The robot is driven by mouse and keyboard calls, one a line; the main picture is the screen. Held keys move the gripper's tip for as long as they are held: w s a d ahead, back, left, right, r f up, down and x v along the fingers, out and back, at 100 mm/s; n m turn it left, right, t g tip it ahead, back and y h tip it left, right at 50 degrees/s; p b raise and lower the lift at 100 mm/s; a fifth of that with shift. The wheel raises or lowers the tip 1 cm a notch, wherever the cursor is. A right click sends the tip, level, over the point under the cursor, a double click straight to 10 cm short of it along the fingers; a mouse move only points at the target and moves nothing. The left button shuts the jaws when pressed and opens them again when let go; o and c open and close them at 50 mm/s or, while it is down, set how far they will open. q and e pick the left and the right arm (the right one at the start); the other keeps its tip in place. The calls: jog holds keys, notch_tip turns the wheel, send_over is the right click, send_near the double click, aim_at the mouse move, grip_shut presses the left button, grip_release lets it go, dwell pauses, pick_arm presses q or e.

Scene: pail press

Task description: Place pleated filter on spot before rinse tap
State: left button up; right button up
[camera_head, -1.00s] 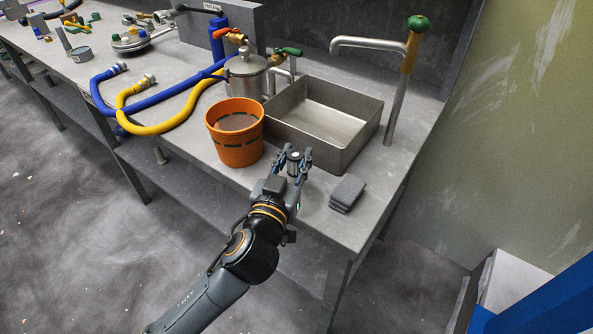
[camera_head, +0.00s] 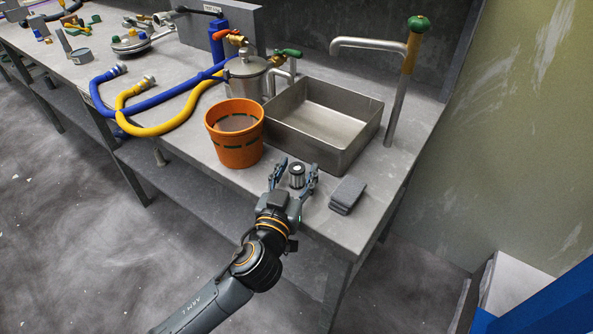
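The pleated filter (camera_head: 297,175), a small metallic cylinder with a dark top, stands upright on the bench top in front of the sink basin. My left gripper (camera_head: 294,173) is open, with one finger on each side of the filter and visible gaps between. A tall tap (camera_head: 401,85) with a green knob rises at the basin's right, its spout reaching left over the basin. A shorter tap with a green lever (camera_head: 288,53) stands behind the basin. I cannot tell which is the rinse tap. Any marked spot under the filter is not visible. My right gripper is not in view.
An orange pail (camera_head: 235,146) stands left of the filter. The steel sink basin (camera_head: 335,148) is behind it, and a stack of grey pads (camera_head: 347,194) is close on the right. Blue and yellow hoses (camera_head: 180,122) lie further left. The bench's front edge is near.

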pick_arm(q)
jog(key=shift+r, duration=0.15)
jog(key=shift+s, duration=0.3)
jog(key=b+v, duration=0.1)
jog(key=v, duration=1)
jog(key=shift+s, duration=0.2)
jog(key=shift+a, duration=0.2)
